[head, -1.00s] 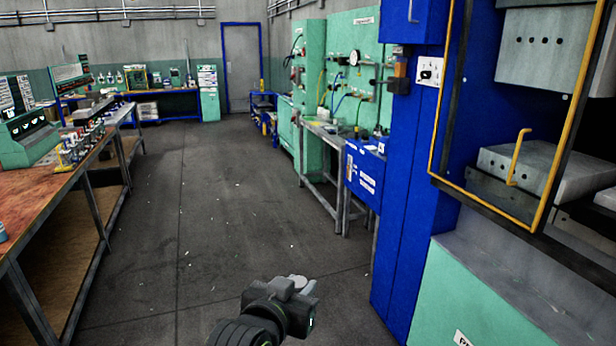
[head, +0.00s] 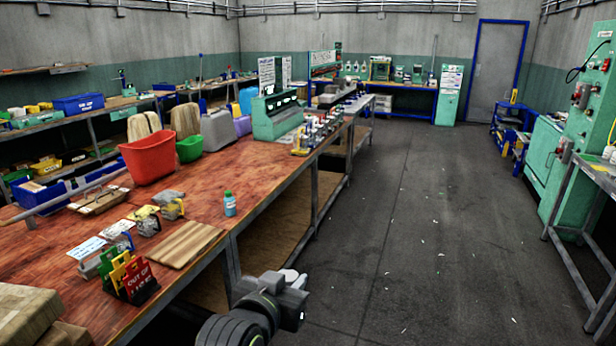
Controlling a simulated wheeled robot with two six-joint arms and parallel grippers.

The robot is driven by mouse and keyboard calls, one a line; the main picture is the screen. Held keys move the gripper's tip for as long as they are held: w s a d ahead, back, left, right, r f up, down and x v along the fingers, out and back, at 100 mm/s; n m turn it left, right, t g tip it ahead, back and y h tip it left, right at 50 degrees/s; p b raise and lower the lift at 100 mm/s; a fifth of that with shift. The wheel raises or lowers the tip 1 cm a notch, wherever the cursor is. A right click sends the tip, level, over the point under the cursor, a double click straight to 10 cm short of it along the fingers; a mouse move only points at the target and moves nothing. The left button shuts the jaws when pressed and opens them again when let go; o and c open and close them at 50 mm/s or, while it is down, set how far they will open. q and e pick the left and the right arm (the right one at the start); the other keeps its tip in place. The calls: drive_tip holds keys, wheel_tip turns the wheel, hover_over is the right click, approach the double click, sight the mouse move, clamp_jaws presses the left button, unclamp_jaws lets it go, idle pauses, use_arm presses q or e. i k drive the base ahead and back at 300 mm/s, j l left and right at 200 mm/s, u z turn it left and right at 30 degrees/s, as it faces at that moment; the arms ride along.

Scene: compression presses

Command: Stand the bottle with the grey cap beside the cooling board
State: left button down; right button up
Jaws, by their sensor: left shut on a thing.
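My left gripper (head: 291,284) is low in the middle of the head view, in front of the table's near side and over the floor. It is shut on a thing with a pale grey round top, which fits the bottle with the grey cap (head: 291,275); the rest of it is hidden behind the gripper. The striped wooden board (head: 178,244), which looks like the cooling board, lies flat on the table at the near edge, left of and beyond the gripper. My right gripper is not in view.
A light blue bottle with a green cap (head: 229,205) stands on the table (head: 258,188) beyond the board. Sign holders (head: 128,277) and small blocks crowd the board's left. A red bin (head: 149,157) stands farther back. Bare tabletop lies right of the board.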

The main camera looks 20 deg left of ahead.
sight(194, 205)
drive_tip(key=i+u, duration=0.1)
drive_tip(key=i, duration=1.35)
drive_tip(key=i+u, duration=0.3)
drive_tip(key=i, duration=0.2)
drive_tip(key=i+u, duration=0.3)
drive_tip(key=i, duration=0.2)
drive_tip(key=i+l+u, duration=0.25)
drive_tip(key=i, duration=0.25)
drive_tip(key=i+j+u, duration=0.15)
drive_tip(key=i+u, duration=0.3)
drive_tip(key=i, duration=0.15)
drive_tip(key=i+l+u, duration=0.1)
drive_tip(key=i+u, duration=0.4)
drive_tip(key=i, duration=0.1)
